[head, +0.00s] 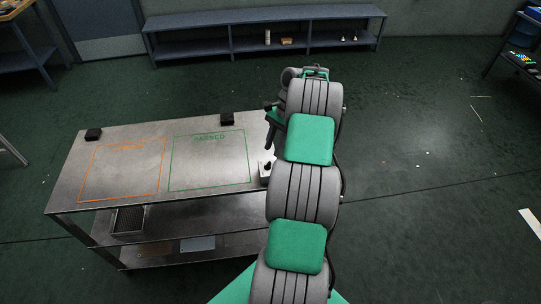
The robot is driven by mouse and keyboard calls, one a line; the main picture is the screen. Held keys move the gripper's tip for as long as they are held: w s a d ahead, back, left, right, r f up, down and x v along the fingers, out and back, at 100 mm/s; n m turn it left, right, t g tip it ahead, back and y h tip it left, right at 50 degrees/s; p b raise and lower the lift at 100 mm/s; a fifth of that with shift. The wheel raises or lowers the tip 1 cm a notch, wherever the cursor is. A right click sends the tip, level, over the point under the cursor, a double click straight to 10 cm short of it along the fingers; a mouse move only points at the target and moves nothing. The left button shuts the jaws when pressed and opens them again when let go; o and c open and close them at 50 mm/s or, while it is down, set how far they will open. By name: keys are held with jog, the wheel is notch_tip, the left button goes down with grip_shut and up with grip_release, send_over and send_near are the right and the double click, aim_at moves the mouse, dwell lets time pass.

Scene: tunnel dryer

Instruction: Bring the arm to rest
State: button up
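My arm extends from the bottom of the head view up past the right end of a metal table (107,205). My gripper (269,125) shows at the far end of the arm, on its left side, near the table's right edge. Arm links hide part of it, and its opening cannot be made out. No held object can be seen. A small pale and dark item (265,171) is at the table's right edge, partly hidden by my arm.
The tabletop has an empty orange outlined area (123,170) and an empty green one marked PASSED (209,160). Two black blocks (93,134) (227,118) stand at its back edge. A low shelf bench (265,22) lines the back wall. The floor at right is open.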

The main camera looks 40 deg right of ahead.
jog(key=shift+v, duration=0.75)
jog(key=w+a+r+n+t+h, duration=0.15)
jog(key=a+r+n, duration=0.25)
jog(key=a+r, duration=0.55)
jog(key=w+a+r+n+h, duration=0.2)
jog(key=a+r+n, duration=0.4)
jog(key=a, duration=0.7)
jog(key=s+a+r+n+t+h, duration=0.1)
jog(key=s+a+r+n+t, duration=0.1)
jog(key=s+a+n, duration=0.5)
jog(key=s+a+t, duration=0.1)
jog(key=s+a, duration=0.4)
jog(key=s, duration=0.1)
jog(key=shift+r+n, duration=0.3)
jog(key=shift+r, duration=0.1)
